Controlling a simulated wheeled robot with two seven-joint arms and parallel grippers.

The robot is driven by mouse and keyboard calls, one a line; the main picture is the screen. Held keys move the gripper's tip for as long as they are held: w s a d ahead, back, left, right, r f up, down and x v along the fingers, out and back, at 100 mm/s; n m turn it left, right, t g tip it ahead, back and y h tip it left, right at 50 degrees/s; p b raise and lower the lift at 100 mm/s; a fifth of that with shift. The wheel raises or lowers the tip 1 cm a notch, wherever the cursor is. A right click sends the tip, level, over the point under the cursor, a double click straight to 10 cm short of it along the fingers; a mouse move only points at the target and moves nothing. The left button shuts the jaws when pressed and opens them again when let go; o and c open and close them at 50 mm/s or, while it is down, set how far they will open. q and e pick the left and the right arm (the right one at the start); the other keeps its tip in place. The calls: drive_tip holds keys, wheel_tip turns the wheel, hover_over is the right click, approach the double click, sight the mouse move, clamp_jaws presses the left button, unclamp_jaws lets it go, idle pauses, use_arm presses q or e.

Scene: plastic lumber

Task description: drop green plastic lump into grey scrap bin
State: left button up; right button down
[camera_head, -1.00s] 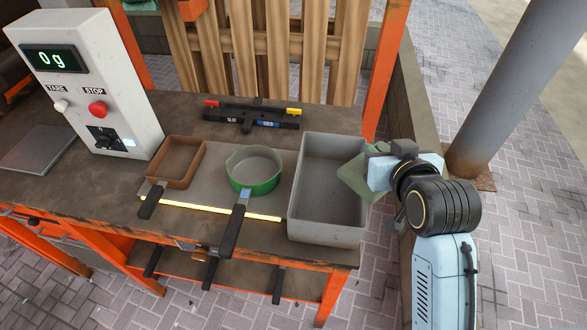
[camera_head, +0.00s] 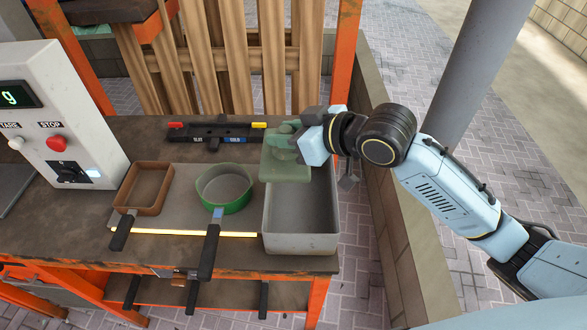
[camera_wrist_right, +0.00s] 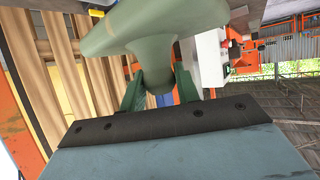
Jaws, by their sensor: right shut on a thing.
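The green plastic lump (camera_head: 285,165) is held in my right gripper (camera_head: 297,142), which is shut on it. In the head view the lump is over the far part of the grey scrap bin (camera_head: 301,243), and it hides part of the bin's far side. The visible inside of the bin is bare. In the right wrist view the lump (camera_wrist_right: 155,28) fills the upper middle, with its narrow part between the green fingers. My left gripper does not show in either view.
Left of the bin are a green-rimmed round pan (camera_head: 224,187) and a brown square pan (camera_head: 145,188), both with black handles. Wooden slats (camera_head: 225,60) rise behind.

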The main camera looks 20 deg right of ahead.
sight(287, 161)
drive_tip(key=shift+f+b, duration=0.4)
drive_tip(key=shift+f, duration=3.05)
drive_tip(key=shift+f, duration=0.45)
drive_tip(key=c, duration=1)
unclamp_jaws()
drive_tip(key=shift+f, duration=0.1)
drive_tip(key=shift+c, duration=0.2)
drive_tip(key=shift+r, duration=0.25)
drive_tip(key=v, duration=1.2)
drive_tip(key=shift+r, duration=0.2)
